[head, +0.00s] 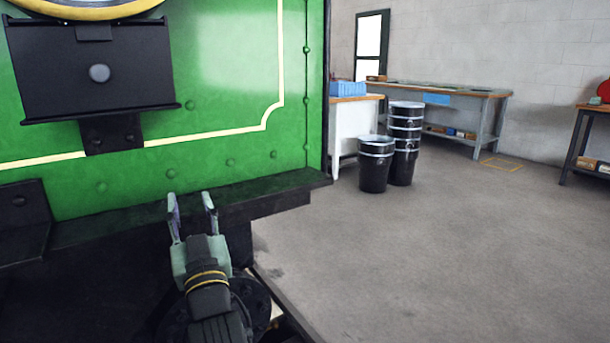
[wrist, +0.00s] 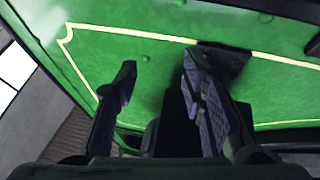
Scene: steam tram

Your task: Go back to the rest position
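My gripper (head: 192,205) is in front of the lower part of the green tram panel (head: 225,120) in the head view, above a dark ledge (head: 265,195). Its two fingers are apart, with nothing visible between them. In the wrist view my gripper (wrist: 158,85) also shows spread fingers, with the green panel (wrist: 155,60) and its cream line beyond them. Whether the fingers touch the panel or the ledge cannot be told.
A black bracket plate (head: 145,70) with a round knob sticks out from the panel at upper left. Black drums (head: 374,165) stand by a white cabinet (head: 355,125). A workbench (head: 480,95) lines the back wall. The grey floor (head: 430,240) at right is clear.

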